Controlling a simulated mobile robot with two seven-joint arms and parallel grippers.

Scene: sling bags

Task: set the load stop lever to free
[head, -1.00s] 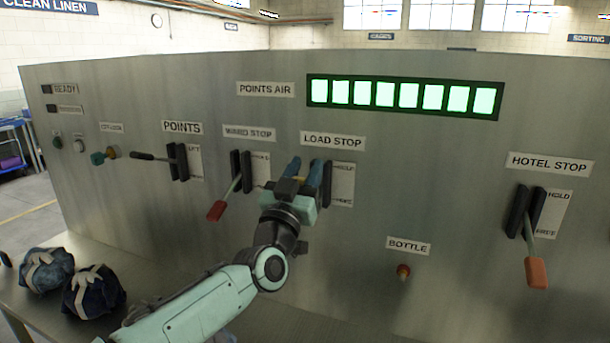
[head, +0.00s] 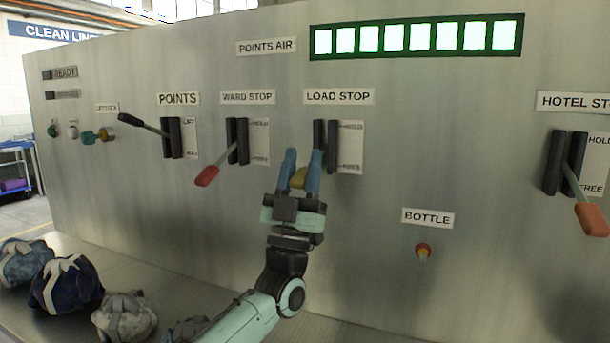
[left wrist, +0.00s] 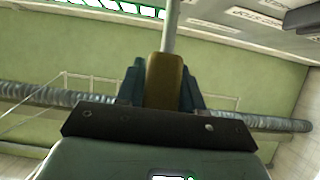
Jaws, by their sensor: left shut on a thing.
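The load stop lever has a yellow handle (head: 299,178) and a dark slotted bracket (head: 326,147) under the LOAD STOP label (head: 338,97). A plate (head: 349,147) beside it has one mark at the top and one at the bottom; the print is too small to read surely. My left gripper (head: 303,168) is shut on the handle, its blue fingers on either side. The handle is out from the panel and low, near the level of the bottom mark. In the left wrist view the handle (left wrist: 165,80) sits between the fingers, its grey shaft rising above. My right gripper is out of view.
The red-handled ward stop lever (head: 207,176) is close on the left, with the points lever (head: 144,123) beyond. The orange hotel stop handle (head: 591,219) and bottle button (head: 423,252) are to the right. Several bags, one dark blue (head: 68,286), lie on the ledge below.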

